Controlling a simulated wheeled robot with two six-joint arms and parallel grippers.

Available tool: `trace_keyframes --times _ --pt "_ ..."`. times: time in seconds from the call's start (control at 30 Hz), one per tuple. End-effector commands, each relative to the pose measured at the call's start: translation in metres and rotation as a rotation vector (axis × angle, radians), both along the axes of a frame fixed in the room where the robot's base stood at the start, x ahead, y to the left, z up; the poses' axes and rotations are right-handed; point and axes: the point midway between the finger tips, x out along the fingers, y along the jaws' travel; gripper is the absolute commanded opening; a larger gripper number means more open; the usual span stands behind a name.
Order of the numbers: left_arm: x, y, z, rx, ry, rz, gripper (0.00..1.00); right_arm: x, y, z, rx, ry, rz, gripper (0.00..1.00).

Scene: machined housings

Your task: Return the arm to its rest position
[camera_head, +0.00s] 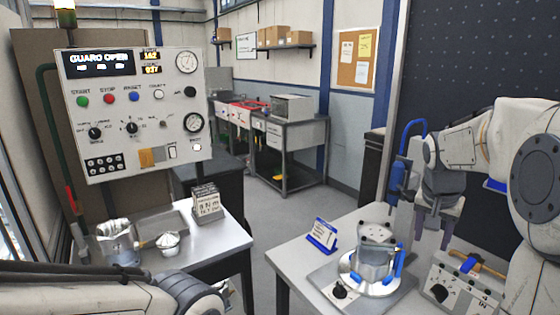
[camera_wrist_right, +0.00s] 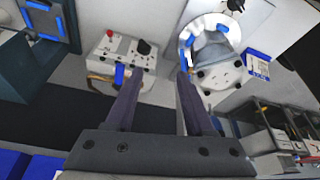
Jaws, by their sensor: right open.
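My right gripper (camera_head: 436,226) hangs at the right in the head view, to the right of the machined housing and apart from it. Its two fingers are spread and empty in the right wrist view (camera_wrist_right: 158,78). The silver housing (camera_head: 375,250) sits in a round fixture on the right table, with blue clamps at its side; it also shows in the right wrist view (camera_wrist_right: 215,65). My left arm crosses the lower left of the head view, and its gripper is out of the picture.
A control box (camera_head: 462,285) stands right of the fixture, under my right arm. A blue-framed card (camera_head: 322,236) stands at the table's left. The left table (camera_head: 215,245) holds metal parts, a tray (camera_head: 165,225) and a sign block (camera_head: 207,203). A control panel (camera_head: 135,110) stands behind it. Open floor lies between the tables.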

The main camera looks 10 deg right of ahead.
Motion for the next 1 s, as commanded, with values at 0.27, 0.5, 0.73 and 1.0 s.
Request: trace_keyframes --times 0.27,0.5,0.73,1.0 --pt "0.000 0.000 0.000 0.000 0.000 0.000 0.00 -0.049 0.207 -0.038 0.075 0.117 0.644 0.54" --pt "0.000 0.000 0.000 0.000 0.000 0.000 0.00 -0.162 0.310 -0.074 0.110 0.232 1.184 0.54" --pt "0.000 0.000 0.000 0.000 0.000 0.000 0.00 -0.227 0.329 -0.093 0.118 0.295 1.445 0.54" --pt "0.000 0.000 0.000 0.000 0.000 0.000 0.00 -0.233 0.329 -0.095 0.118 0.302 1.470 0.54"
